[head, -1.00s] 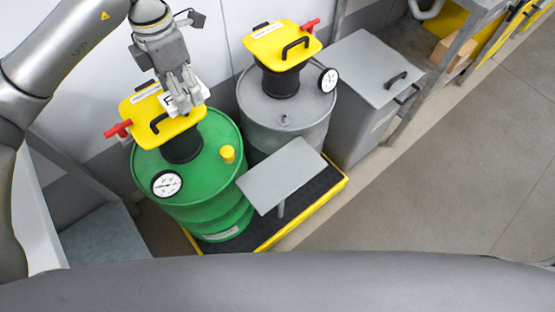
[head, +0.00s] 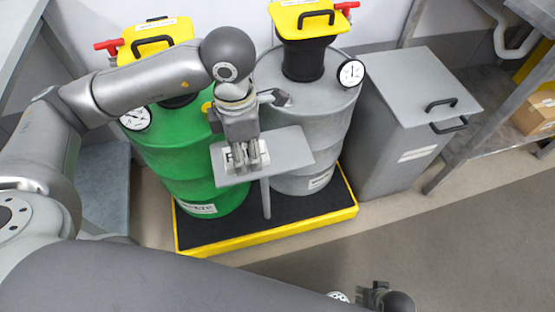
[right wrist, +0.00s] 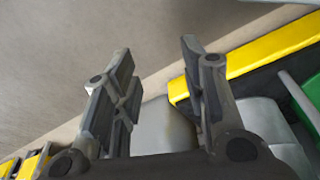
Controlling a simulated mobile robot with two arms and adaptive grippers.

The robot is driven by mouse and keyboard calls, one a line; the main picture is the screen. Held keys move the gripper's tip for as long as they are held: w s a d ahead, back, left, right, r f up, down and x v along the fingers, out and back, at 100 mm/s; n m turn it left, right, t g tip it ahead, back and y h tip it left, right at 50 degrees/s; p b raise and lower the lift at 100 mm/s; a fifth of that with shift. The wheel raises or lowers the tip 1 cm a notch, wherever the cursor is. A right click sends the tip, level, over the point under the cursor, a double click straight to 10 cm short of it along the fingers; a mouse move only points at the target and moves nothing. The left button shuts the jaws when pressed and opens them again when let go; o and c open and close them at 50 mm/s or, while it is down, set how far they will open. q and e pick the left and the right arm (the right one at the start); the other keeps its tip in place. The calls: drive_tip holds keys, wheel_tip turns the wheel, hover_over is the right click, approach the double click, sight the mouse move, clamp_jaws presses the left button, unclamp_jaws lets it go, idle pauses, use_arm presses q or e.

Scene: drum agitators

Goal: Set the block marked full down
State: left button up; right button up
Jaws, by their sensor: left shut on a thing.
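The white block marked with dark letters (head: 234,157) is between the fingers of my left gripper (head: 246,160), which is shut on it. Only part of its lettering shows. The block is over the left part of a small grey table plate (head: 290,150) on a post. I cannot tell whether it touches the plate. My right gripper (right wrist: 155,80) is open and empty in the right wrist view, its two fingers well apart.
A green drum (head: 180,165) and a grey drum (head: 325,120) with yellow-lidded agitators stand behind the plate, on a yellow-edged black pallet (head: 240,228). A grey bin (head: 400,130) stands right. The plate's right part is clear.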

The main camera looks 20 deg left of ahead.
use_arm(q)
drive_tip(key=w+d+f, duration=0.2)
drive_tip(key=w+f, duration=0.2)
drive_tip(key=w, duration=0.4)
drive_tip(key=b, duration=0.1)
hover_over(280, 149)
drive_tip(key=f, duration=0.5)
drive_tip(key=shift+s+a, duration=0.1)
drive_tip(key=shift+s, duration=0.3)
drive_tip(key=shift+w+f, duration=0.25)
drive_tip(key=shift+f, duration=0.1)
wheel_tip(280, 149, down, 3)
drive_tip(key=shift+w+f+b, duration=0.1)
drive_tip(key=shift+w+b, duration=0.05)
drive_tip(key=shift+b, duration=0.2)
drive_tip(key=shift+f, duration=0.1)
use_arm(e)
wheel_tip(280, 149, up, 6)
drive_tip(key=w, duration=0.1)
drive_tip(key=shift+w, duration=0.3)
drive_tip(key=shift+r, duration=0.1)
use_arm(q)
drive_tip(key=shift+f, duration=0.1)
drive_tip(key=o, duration=1)
drive_tip(key=shift+c, duration=0.2)
drive_tip(key=shift+o, duration=0.2)
use_arm(e)
drive_tip(key=shift+r, duration=0.25)
